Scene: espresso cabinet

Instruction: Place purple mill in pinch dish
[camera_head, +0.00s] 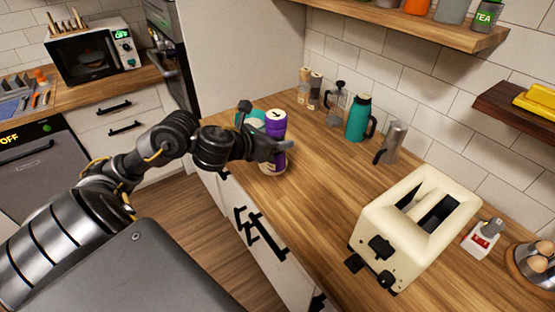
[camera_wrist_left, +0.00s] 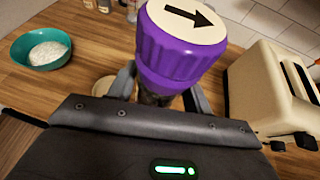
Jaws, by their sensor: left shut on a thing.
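The purple mill (camera_head: 275,130) has a pale cap with a black arrow. It stands about upright in my left gripper (camera_head: 284,148), which is shut on it. In the left wrist view the mill (camera_wrist_left: 180,52) fills the upper middle. A teal bowl of white grains (camera_wrist_left: 42,49) lies to its left; in the head view the bowl (camera_head: 256,115) is partly behind the gripper. A small cream dish (camera_wrist_left: 103,86) shows behind the gripper, and its rim shows below the mill in the head view (camera_head: 271,172). I cannot tell whether the mill touches it, or which is the pinch dish.
A cream toaster (camera_head: 415,225) stands at the counter's right. A teal jug (camera_head: 358,118), a metal pot (camera_head: 391,142), a French press (camera_head: 337,104) and two slim mills (camera_head: 309,90) stand along the wall. The wooden counter (camera_head: 318,180) is clear between dish and toaster.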

